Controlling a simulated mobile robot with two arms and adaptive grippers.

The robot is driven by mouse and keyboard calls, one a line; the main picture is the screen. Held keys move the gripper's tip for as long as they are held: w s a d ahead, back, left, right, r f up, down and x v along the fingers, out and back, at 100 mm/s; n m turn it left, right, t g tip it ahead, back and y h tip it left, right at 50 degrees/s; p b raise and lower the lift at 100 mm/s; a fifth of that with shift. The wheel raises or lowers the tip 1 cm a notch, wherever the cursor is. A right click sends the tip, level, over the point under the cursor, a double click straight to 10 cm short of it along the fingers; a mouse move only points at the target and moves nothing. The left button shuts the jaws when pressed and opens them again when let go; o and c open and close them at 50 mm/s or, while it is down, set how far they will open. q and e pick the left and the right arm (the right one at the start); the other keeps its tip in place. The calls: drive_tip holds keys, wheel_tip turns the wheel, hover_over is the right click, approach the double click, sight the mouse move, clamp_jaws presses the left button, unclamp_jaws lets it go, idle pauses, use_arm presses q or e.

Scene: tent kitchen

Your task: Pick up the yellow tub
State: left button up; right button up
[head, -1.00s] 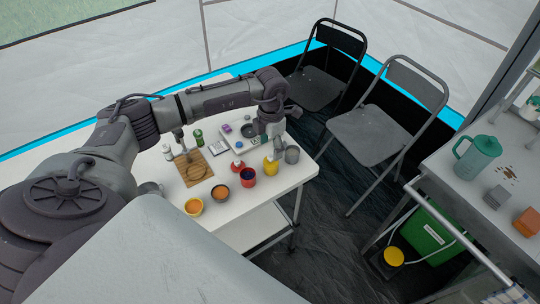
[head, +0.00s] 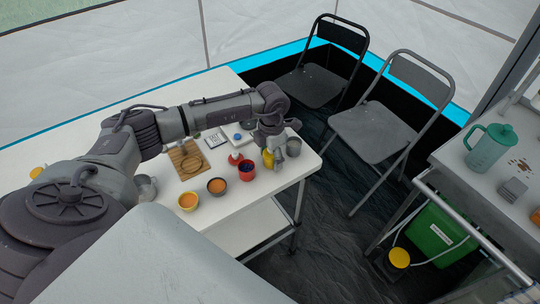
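The yellow tub (head: 268,158) stands on the white table near its right end, partly hidden by my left gripper. My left gripper (head: 274,150) points down right at the tub, with a finger in front of its right side. Whether the fingers touch the tub or are closed on it is too small to tell. My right gripper is not in view.
A grey metal cup (head: 293,147) stands close to the right of the tub. A wooden board (head: 187,160) lies farther left. Folding chairs (head: 378,130) stand beyond the table.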

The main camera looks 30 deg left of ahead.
use_arm(q)
drive_tip(key=c, duration=0.6)
drive_tip(key=shift+r+p, duration=3.05)
drive_tip(key=shift+r, duration=1.45)
